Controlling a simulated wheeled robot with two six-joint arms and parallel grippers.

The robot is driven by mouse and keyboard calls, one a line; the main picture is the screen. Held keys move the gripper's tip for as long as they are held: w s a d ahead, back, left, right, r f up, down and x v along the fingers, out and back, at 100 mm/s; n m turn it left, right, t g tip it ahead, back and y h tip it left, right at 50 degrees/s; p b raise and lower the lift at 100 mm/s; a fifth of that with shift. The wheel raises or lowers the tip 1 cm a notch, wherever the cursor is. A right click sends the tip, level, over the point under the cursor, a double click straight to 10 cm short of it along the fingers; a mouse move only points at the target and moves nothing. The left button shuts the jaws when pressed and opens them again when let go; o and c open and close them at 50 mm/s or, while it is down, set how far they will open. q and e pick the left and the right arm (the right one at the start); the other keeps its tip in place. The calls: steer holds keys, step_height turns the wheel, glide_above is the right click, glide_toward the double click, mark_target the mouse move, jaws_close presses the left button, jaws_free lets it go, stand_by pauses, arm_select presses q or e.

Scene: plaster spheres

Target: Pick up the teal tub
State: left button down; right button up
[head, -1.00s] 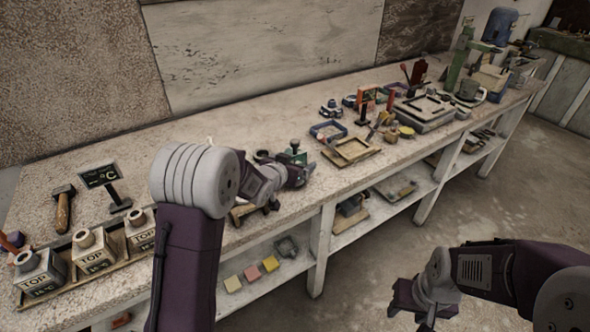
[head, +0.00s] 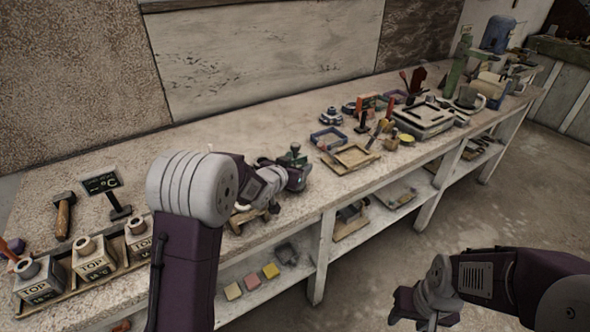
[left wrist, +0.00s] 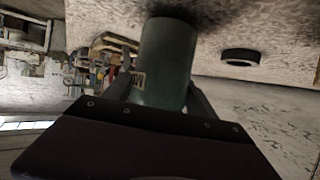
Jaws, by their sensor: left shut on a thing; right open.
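The teal tub (left wrist: 165,60) is a smooth cylinder with a small label on its side. In the left wrist view it stands between the fingers of my left gripper (left wrist: 160,95), which is shut on it. In the head view my left gripper (head: 298,174) is over the bench, and a green top (head: 293,156) shows just behind it, mostly hidden. I cannot tell whether the tub touches the bench. My right gripper (head: 425,310) is open and empty, low over the floor in front of the bench.
A dark ring (left wrist: 241,57) lies near the tub. Bench space behind my left arm is clear.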

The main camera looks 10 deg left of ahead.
mark_target(299, 156)
arm_select(q)
steer(key=r, duration=0.3)
steer(key=shift+s+d+r, duration=0.1)
steer(key=shift+d+r, duration=0.05)
steer(key=shift+d, duration=0.25)
steer(key=s+d+r+p, duration=0.1)
steer(key=s+d+r, duration=0.2)
steer(key=d+r, duration=0.3)
steer(key=shift+s+d+r, duration=0.15)
steer(key=shift+d+r, duration=0.05)
steer(key=shift+d, duration=2.05)
